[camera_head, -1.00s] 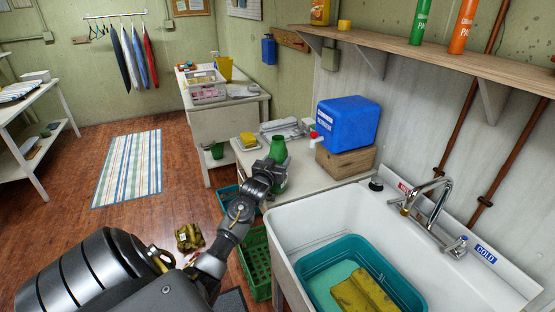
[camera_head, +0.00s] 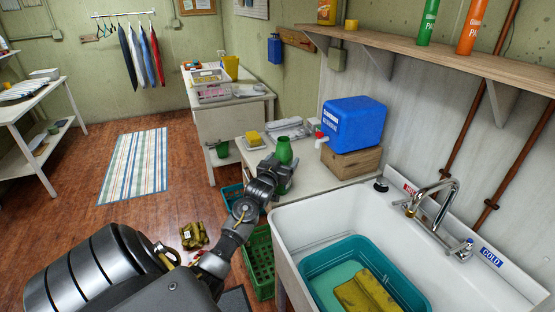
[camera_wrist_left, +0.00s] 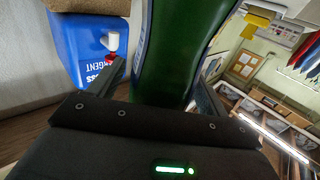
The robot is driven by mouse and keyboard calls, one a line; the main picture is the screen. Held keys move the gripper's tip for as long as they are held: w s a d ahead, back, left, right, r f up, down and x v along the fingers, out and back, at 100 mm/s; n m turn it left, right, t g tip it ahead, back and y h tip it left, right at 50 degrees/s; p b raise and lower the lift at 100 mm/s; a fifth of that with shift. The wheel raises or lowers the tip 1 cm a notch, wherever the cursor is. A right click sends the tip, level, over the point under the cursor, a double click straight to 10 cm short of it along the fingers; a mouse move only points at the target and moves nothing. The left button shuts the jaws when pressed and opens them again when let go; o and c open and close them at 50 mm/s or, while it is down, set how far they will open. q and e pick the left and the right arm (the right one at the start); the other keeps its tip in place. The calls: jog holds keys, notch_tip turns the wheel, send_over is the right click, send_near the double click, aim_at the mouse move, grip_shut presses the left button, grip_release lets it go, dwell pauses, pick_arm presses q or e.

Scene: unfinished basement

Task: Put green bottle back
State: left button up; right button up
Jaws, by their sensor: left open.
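The green bottle (camera_head: 284,152) is upright at the white counter (camera_head: 305,184), left of the blue detergent jug. Its lower part is hidden behind my gripper. My left gripper (camera_head: 280,174) is at the bottle's lower body, with its fingers on either side. In the left wrist view the bottle (camera_wrist_left: 170,55) fills the space between the two open fingers (camera_wrist_left: 165,92), with a pale label edge at its left. I cannot tell whether either finger touches it. My right gripper is not in view.
The blue jug (camera_head: 355,122) rests on a wooden block (camera_head: 352,163). The sink (camera_head: 290,225) with a teal basin (camera_head: 318,262) stands in front. A wall shelf (camera_head: 440,57) holds another green bottle (camera_head: 428,22) and an orange bottle (camera_head: 472,27). A green crate (camera_head: 261,262) is on the floor.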

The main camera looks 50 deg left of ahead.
pick_arm(q)
jog(key=b+v, duration=0.1)
jog(key=v, duration=1)
jog(key=shift+s+d+b, duration=0.15)
jog(key=shift+s+b, duration=0.2)
